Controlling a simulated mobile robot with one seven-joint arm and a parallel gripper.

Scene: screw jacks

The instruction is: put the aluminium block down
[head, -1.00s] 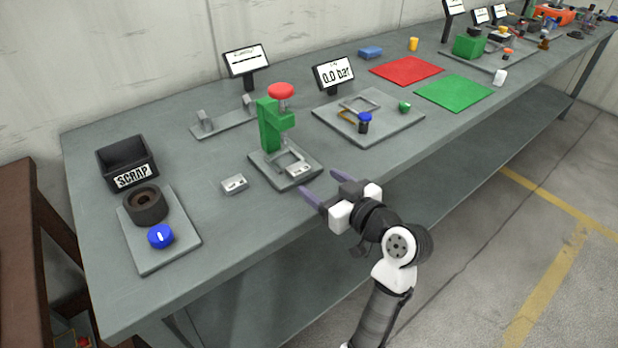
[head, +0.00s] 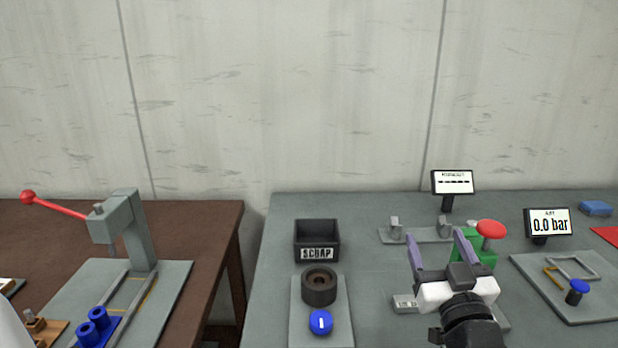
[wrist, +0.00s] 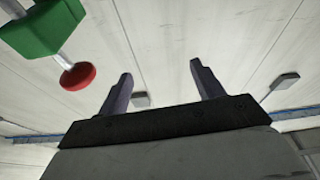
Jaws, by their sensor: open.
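A small silvery aluminium block (head: 404,303) with a dark-marked face lies on the grey bench, just left of my wrist in the head view. My gripper (head: 437,243) is open, its two purple-grey fingers spread apart with nothing between them. In the wrist view my gripper (wrist: 162,72) is also empty. The green press (head: 484,257) with its red knob (head: 491,229) stands just right of and behind my fingers. My gripper hides most of the press base, so I cannot see what lies on it now.
A black scrap bin (head: 317,241) and a plate with a dark ring (head: 319,287) and blue knob (head: 320,323) are left of my gripper. A grey fixture (head: 421,235) stands behind it. A pressure display (head: 548,223) is to the right. A brown table (head: 60,250) is far left.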

